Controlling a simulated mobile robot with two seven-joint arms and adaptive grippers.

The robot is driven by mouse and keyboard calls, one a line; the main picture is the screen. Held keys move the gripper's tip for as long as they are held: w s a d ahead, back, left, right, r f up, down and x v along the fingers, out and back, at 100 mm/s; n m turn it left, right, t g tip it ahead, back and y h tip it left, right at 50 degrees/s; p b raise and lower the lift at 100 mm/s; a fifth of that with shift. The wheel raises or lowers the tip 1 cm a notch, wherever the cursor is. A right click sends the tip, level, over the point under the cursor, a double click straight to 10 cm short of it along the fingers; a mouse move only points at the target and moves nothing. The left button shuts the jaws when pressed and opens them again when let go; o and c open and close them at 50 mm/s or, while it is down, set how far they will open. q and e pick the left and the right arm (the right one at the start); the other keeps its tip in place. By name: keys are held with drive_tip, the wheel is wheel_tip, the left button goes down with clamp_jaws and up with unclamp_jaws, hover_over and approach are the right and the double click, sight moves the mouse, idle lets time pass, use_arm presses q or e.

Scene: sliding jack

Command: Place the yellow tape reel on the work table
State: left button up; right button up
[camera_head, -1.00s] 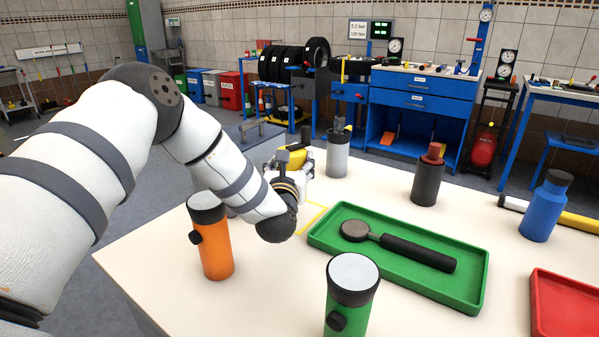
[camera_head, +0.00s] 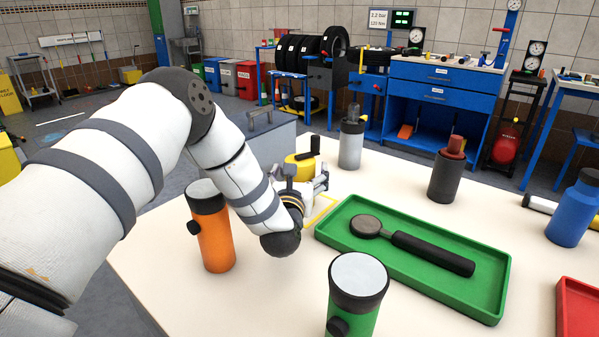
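The yellow tape reel (camera_head: 299,169), with a black handle on top, is at the far left part of the white work table (camera_head: 262,297). My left gripper (camera_head: 318,181) reaches it from the near side and appears shut on it. The gripper body and wrist hide the reel's lower part and the finger contact. I cannot tell whether the reel touches the table. A yellow outline (camera_head: 321,209) is marked on the table just right of the gripper, partly hidden. My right gripper is not in view.
An orange bottle (camera_head: 214,238) stands left of my wrist, a green bottle (camera_head: 355,292) in front. A green tray (camera_head: 420,280) with a black-handled tool lies right. Grey (camera_head: 351,145), dark (camera_head: 447,175) and blue (camera_head: 573,210) bottles stand farther back and right. A red tray (camera_head: 578,310) sits at the right edge.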

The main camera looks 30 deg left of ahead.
use_arm(q)
drive_tip(key=shift+s+r, duration=0.2)
drive_tip(key=p+v, duration=0.1)
drive_tip(key=v, duration=1)
drive_tip(key=shift+s+d, duration=0.2)
drive_tip(key=shift+d, duration=0.05)
drive_tip(key=shift+f, duration=0.1)
